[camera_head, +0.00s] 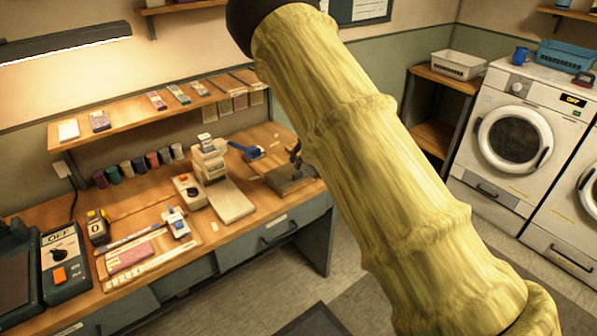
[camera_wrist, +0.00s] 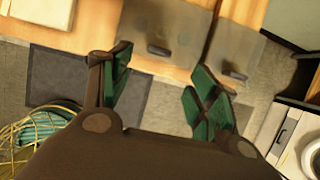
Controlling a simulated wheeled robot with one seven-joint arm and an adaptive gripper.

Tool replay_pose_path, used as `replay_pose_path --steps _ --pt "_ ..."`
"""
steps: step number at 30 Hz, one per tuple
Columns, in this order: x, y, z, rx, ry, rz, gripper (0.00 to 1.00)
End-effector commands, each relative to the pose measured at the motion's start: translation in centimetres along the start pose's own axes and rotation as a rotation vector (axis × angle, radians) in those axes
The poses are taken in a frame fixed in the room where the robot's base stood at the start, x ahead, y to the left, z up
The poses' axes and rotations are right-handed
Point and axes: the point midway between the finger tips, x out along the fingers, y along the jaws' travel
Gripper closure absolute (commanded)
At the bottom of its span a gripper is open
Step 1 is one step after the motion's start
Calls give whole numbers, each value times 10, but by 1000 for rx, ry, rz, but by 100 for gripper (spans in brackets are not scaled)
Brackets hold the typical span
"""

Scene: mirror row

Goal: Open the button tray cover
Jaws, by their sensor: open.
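No thing in view can be told for certain as the button tray or its cover.
A wall shelf (camera_head: 130,118) hangs above. Washing machines (camera_head: 510,135) stand right.

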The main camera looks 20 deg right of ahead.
Motion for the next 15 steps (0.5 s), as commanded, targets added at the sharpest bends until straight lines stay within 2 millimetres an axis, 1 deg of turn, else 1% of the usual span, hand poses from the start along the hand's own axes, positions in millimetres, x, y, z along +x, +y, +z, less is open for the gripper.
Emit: replay_pose_path --steps 15 --pt "68 0 -1 5 1 1 39"
